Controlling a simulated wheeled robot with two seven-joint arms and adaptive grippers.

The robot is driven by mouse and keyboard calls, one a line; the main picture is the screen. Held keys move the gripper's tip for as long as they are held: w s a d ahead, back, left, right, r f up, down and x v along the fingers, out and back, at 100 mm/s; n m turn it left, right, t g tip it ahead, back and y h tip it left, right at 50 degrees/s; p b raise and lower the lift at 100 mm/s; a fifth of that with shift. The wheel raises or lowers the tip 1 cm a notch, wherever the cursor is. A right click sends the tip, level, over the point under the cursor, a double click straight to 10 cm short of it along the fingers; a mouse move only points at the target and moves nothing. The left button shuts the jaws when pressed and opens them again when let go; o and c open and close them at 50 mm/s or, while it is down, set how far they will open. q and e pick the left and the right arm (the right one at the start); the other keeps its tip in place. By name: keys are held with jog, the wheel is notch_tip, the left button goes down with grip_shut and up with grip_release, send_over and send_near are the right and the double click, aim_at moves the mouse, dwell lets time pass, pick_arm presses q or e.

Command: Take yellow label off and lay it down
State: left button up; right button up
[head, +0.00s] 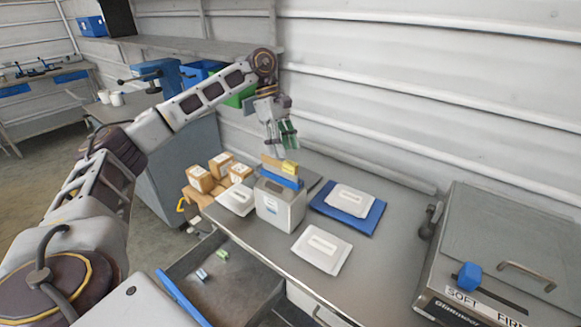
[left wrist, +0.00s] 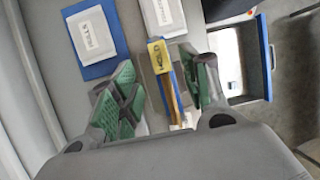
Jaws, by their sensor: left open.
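The yellow label (head: 290,168) is a small block with dark lettering at the top of a grey-white box (head: 278,208), above a blue strip (head: 282,181). A tan board stands behind it. In the left wrist view, the yellow label (left wrist: 158,56) shows between the green finger pads, toward their tips. My left gripper (head: 283,143) is open and points down above the box. It looks apart from the label in the head view. In the left wrist view, my left gripper (left wrist: 165,85) has one pad on each side of the label. My right gripper is not in view.
A white packet lies on a blue mat (head: 357,219), and another white packet (head: 321,249) lies bare on the table. Cardboard boxes (head: 199,179) stand left. An open drawer (head: 235,289) juts out in front. A grey lidded machine (head: 497,250) stands right.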

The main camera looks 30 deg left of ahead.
aim_at(290, 163)
pick_arm(q)
jog(key=shift+d+p+x, duration=0.2)
jog(key=shift+p+x, duration=0.1)
jog(key=shift+x, duration=2.2)
jog(key=shift+s+r, duration=0.1)
jog(key=c, duration=0.8)
